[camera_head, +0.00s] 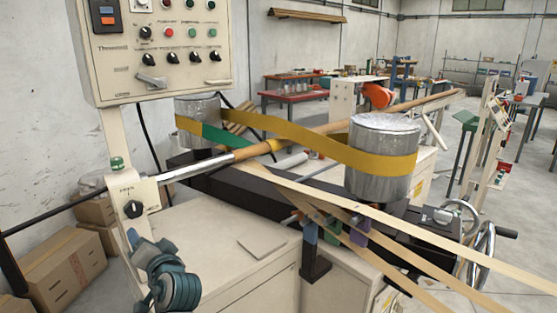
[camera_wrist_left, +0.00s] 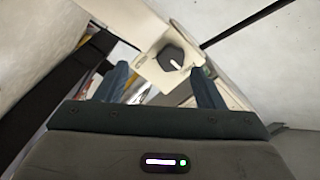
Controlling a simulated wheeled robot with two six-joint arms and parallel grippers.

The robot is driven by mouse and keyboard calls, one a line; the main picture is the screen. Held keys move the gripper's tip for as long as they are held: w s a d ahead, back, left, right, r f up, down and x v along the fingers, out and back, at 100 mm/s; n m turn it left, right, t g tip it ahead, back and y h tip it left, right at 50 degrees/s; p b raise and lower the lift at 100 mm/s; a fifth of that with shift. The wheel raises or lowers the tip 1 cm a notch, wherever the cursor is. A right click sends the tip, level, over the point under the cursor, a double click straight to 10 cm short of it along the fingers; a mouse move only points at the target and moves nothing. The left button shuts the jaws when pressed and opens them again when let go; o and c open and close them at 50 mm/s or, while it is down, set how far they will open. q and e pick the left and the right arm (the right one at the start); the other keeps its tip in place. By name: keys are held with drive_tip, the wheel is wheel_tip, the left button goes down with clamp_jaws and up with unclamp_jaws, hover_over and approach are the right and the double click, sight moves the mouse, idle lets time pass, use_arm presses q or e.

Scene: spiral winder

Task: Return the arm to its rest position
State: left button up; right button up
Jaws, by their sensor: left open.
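My left gripper (camera_head: 150,242) is at the lower left of the head view, just below a small cream control box (camera_head: 146,188) with a black rotary knob (camera_head: 133,209). In the left wrist view the gripper (camera_wrist_left: 160,73) is open, its two blue-grey fingers apart and empty. The black knob (camera_wrist_left: 173,59) with a white pointer shows beyond and between the fingertips. The gripper appears clear of the knob, though the exact gap is hard to judge. My right gripper is not in view.
A control panel (camera_head: 160,50) stands above the left gripper. The winder has two metal drums (camera_head: 382,175) with a yellow belt (camera_head: 285,130), a long rod (camera_head: 330,128) and pale strips (camera_head: 420,228). A cream cabinet (camera_head: 215,240) is right of the gripper; cardboard boxes (camera_head: 62,268) are left.

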use_arm(q)
drive_tip(key=s+d+f+g+h, duration=0.25)
drive_tip(key=s+f+h, duration=0.35)
drive_tip(key=s+f, duration=0.9)
drive_tip(key=s+d+f+g+h, duration=0.3)
drive_tip(key=s+f, duration=0.3)
drive_tip(key=s, duration=0.4)
drive_tip(key=s+d+f+g+h, duration=0.3)
drive_tip(key=s+d+f, duration=0.15)
drive_tip(key=s, duration=0.45)
drive_tip(key=a+f+g, duration=0.1)
drive_tip(key=a+f, duration=0.2)
drive_tip(key=f, duration=2.6)
drive_tip(key=s+a+f, duration=0.1)
drive_tip(key=s+f, duration=0.6)
drive_tip(key=f, duration=0.2)
drive_tip(key=s+f+n+g, duration=0.1)
drive_tip(key=s+f, duration=0.6)
drive_tip(key=f, duration=0.3)
drive_tip(key=shift+a, duration=0.35)
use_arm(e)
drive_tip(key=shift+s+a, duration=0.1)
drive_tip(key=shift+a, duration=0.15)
